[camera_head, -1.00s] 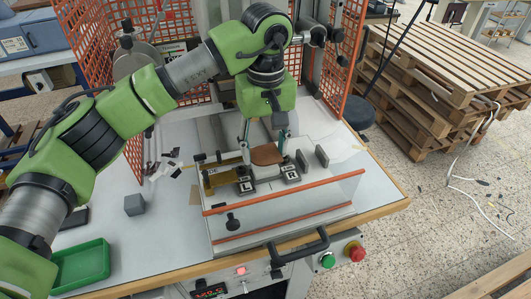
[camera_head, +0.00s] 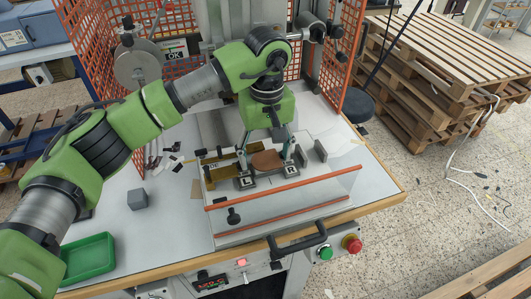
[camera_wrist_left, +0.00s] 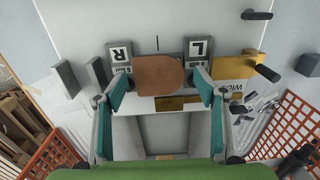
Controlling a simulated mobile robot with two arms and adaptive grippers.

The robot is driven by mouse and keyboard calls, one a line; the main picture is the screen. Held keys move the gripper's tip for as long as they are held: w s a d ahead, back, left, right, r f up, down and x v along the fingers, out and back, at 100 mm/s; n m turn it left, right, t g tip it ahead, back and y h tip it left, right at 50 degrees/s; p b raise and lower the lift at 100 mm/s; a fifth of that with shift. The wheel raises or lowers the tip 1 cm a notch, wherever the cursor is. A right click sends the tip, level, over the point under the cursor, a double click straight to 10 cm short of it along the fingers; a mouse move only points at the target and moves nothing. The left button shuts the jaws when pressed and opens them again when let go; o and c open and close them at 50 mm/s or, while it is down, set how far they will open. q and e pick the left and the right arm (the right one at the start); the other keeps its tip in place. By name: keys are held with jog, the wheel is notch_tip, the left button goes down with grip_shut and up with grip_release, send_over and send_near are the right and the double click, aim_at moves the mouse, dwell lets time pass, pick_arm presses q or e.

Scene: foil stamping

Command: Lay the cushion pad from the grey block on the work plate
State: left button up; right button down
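My left gripper (camera_head: 267,167) is low over the plate, one fingertip on each side of the pad. In the left wrist view its teal fingers (camera_wrist_left: 163,85) stand apart, with a gap visible at the pad's right edge. The pad's underside is hidden. A grey block (camera_head: 137,199) stands bare on the table at the left. My right gripper is not in view.
A clear guard with orange edges (camera_head: 285,188) stands in front of the plate. Upright grey plates (camera_head: 320,150) are at its right, a brass piece (camera_head: 222,171) at its left. A green tray (camera_head: 88,259) sits front left. Orange mesh (camera_head: 100,50) borders the back.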

aim_at(266, 160)
pick_arm(q)
jog(key=shift+r, duration=0.1)
jog(key=shift+r+p, duration=0.2)
jog(key=shift+p, duration=0.1)
notch_tip(266, 160, up, 12)
jog(key=b, duration=0.4)
jog(key=shift+d+f, duration=0.1)
jog(key=shift+f, duration=0.05)
